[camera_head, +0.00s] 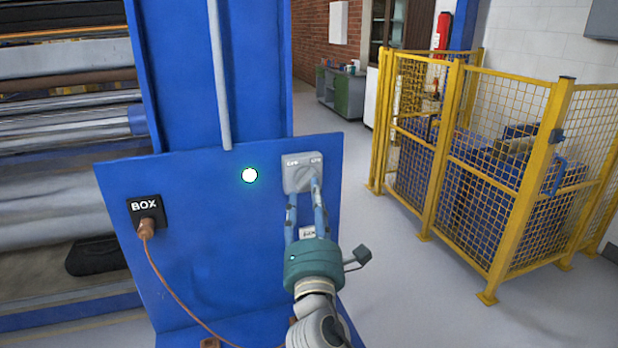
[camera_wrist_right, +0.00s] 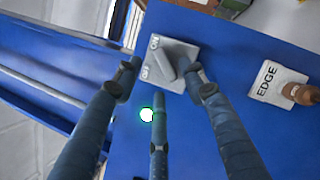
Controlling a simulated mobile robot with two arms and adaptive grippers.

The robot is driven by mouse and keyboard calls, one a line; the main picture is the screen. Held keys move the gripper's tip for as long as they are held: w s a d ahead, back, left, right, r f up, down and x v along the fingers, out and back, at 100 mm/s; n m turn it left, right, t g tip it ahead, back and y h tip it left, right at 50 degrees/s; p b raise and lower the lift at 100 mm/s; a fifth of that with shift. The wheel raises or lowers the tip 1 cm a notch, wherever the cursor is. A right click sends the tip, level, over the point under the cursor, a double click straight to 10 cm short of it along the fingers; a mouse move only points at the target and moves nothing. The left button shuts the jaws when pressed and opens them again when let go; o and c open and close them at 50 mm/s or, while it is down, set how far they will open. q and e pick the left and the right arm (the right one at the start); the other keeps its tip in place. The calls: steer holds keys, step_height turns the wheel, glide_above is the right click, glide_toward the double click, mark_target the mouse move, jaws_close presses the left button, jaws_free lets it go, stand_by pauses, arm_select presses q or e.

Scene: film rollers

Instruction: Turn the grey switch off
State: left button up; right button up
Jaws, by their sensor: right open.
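The grey switch (camera_head: 302,165) is a light grey plate on the upper right of the blue panel (camera_head: 215,230). In the right wrist view the switch (camera_wrist_right: 188,50) has a raised lever (camera_wrist_right: 165,66) lying diagonally, with small ON and OFF marks along its left edge. My right gripper (camera_head: 304,185) is open, its fingertips close to the switch's lower edge. In the right wrist view the fingers (camera_wrist_right: 163,78) spread around the lever; whether they touch it I cannot tell. The fingers partly hide the switch in the head view. My left gripper is not in view.
A bright white spot (camera_head: 250,175) shows on the panel left of the switch. An EDGE label (camera_wrist_right: 277,82) with a brown plug is near the switch. A yellow mesh fence (camera_head: 480,150) stands right.

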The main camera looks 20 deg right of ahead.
mark_target(309, 180)
steer(key=shift+p+x, duration=0.6)
steer(key=shift+x, duration=2.1)
steer(key=shift+f, duration=0.1)
jaws_close()
